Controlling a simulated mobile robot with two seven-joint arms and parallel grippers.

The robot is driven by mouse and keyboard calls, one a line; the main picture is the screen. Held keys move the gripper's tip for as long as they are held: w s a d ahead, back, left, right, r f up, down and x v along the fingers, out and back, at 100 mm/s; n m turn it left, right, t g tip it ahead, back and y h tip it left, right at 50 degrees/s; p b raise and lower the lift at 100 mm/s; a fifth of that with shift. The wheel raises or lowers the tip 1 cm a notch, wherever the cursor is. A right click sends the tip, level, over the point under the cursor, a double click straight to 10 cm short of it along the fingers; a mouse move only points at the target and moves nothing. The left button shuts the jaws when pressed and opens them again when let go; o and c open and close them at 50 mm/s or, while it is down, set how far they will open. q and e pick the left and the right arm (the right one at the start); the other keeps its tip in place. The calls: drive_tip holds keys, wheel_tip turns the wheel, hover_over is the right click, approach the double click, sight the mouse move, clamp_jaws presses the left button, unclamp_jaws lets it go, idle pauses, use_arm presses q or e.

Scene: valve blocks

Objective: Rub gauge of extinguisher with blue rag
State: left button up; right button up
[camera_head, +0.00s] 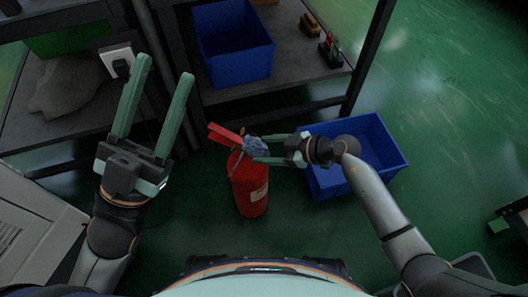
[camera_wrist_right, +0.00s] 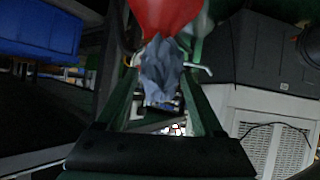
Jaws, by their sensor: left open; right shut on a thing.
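A red fire extinguisher (camera_head: 249,186) stands on the green floor in front of the shelf, its red lever pointing up left. My right gripper (camera_head: 262,150) is at the extinguisher's top from the right and is shut on the blue rag (camera_head: 255,146). The rag is bunched between the fingers, against or very near the extinguisher's neck; it also shows in the right wrist view (camera_wrist_right: 161,72), just below the red body (camera_wrist_right: 165,15). The gauge is not visible, likely hidden behind the rag. My left gripper (camera_head: 165,78) is open and empty, to the left of the extinguisher.
A blue bin (camera_head: 385,145) stands on the floor right of the extinguisher, under my right arm. Another blue bin (camera_head: 235,65) sits on the shelf behind, with small items (camera_head: 330,48) beside it. A grey cloth-like lump (camera_head: 62,88) lies on the left shelf.

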drive_tip(key=p, duration=0.2)
drive_tip(key=w+p, duration=0.1)
drive_tip(key=p, duration=0.2)
drive_tip(key=shift+w+d+r, duration=0.2)
drive_tip(key=shift+w+d, duration=0.05)
drive_tip(key=shift+d, duration=0.1)
drive_tip(key=shift+s+a+f+p, duration=0.15)
drive_tip(key=shift+s+p, duration=0.25)
drive_tip(key=shift+s+a+p, duration=0.35)
drive_tip(key=shift+s+p, duration=0.4)
drive_tip(key=shift+p, duration=0.25)
drive_tip(key=shift+s+a+p, duration=0.3)
drive_tip(key=shift+s+p, duration=0.25)
drive_tip(key=shift+s, duration=0.05)
drive_tip(key=shift+f, duration=0.15)
